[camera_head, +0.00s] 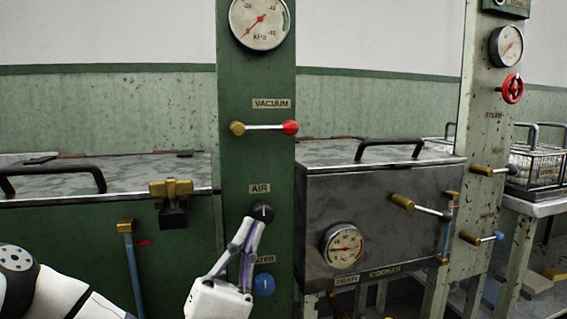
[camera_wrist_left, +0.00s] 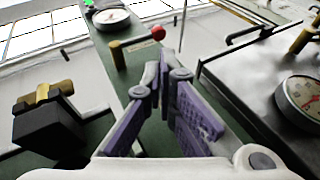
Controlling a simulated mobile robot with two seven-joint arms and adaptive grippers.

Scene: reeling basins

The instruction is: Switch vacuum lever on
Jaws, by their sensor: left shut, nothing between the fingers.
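The vacuum lever (camera_head: 265,127) is a grey rod with a brass pivot at its left end and a red knob at its right end. It lies roughly level on the green panel (camera_head: 230,165), under the VACUUM label (camera_head: 271,104). The lever also shows near the top of the left wrist view (camera_wrist_left: 138,41). My left gripper (camera_head: 256,220) is shut and empty. Contact with the AIR knob cannot be told. My right gripper is not in view.
A kPa gauge (camera_head: 260,22) sits above the lever. The blue WATER knob (camera_head: 264,284) is below. A grey metal cooker (camera_head: 322,200) with a handled lid stands to the right. A brass latch (camera_head: 171,188) is on the left box. The panel between the AIR knob and lever is clear.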

